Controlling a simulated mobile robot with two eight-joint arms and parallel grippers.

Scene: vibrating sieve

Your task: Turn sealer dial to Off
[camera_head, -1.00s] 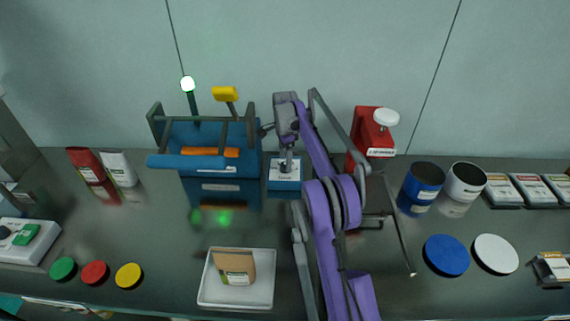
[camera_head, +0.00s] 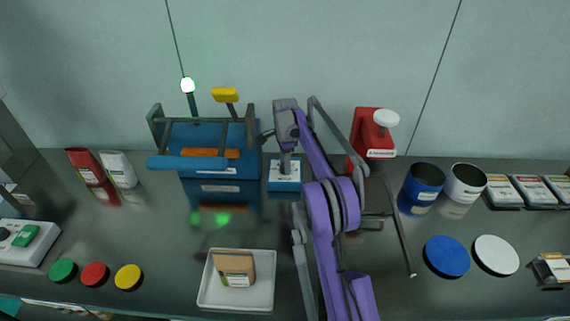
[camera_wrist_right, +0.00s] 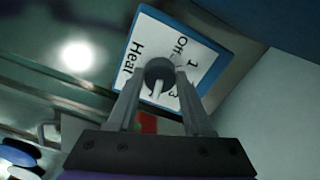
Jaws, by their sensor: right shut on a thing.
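The blue sealer (camera_head: 215,150) stands at the back, left of centre. Its dial box (camera_head: 284,186), with a white face and blue edge, stands at the sealer's right side. In the right wrist view the dark round dial (camera_wrist_right: 160,72) has a white pointer that points down in the picture, away from the word Off. The face (camera_wrist_right: 151,43) also shows Heat and numbers. My right gripper (camera_wrist_right: 160,85) is shut on the dial, one finger on each side. In the head view the gripper (camera_head: 286,168) hides most of the dial. My left gripper is out of view.
A red device (camera_head: 370,140) with a white knob stands right of my right arm. A white tray (camera_head: 210,290) with a brown pouch lies in front. A blue cup (camera_head: 423,184) and white cup (camera_head: 465,183) stand to the right.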

